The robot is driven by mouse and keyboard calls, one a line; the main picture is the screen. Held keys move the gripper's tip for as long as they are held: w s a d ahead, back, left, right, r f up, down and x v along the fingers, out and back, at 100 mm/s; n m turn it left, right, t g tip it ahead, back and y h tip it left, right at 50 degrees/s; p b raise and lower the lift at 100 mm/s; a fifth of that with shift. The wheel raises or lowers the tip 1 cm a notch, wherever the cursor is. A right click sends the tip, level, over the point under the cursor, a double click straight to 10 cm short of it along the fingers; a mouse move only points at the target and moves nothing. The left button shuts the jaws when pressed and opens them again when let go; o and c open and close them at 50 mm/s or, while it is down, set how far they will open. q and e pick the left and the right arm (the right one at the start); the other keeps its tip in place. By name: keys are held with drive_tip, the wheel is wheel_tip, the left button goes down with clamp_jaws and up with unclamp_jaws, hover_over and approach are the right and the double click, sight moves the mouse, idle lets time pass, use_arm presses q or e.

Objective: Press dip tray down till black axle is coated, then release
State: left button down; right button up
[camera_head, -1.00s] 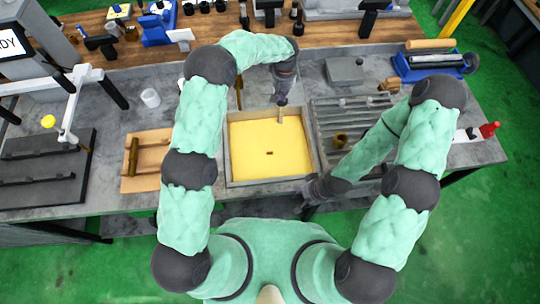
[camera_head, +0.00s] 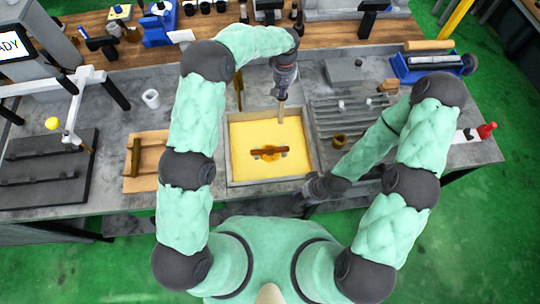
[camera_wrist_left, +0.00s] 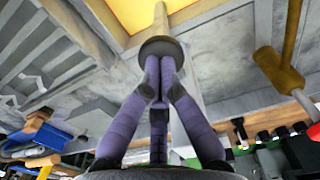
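The dip tray (camera_head: 232,172) is a square grey-rimmed pan filled with yellow, in the middle of the bench in the head view. A dark brown bar with an orange middle, apparently the axle (camera_head: 268,153), shows at the yellow surface. My left gripper (camera_head: 283,97) is at the tray's far edge, with its fingers closed around a tan lever handle (camera_head: 281,115). In the left wrist view the fingers (camera_wrist_left: 160,80) meet just below the handle's round flange (camera_wrist_left: 160,48). My right gripper (camera_head: 303,202) hangs by the tray's near right corner; its fingers are too small to judge.
A wooden block with a brown rod (camera_head: 148,165) lies left of the tray. A grey ribbed rack (camera_head: 350,112) and a brass cup (camera_head: 339,142) are to its right. A white cup (camera_head: 151,98) stands at the back left, and a dark fixture plate (camera_head: 45,165) at the far left.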

use_arm(q)
drive_tip(key=shift+r+p, duration=1.65)
drive_tip(key=shift+r, duration=2)
wheel_tip(320, 180, up, 7)
drive_tip(key=p, duration=0.3)
drive_tip(key=shift+p, duration=0.3)
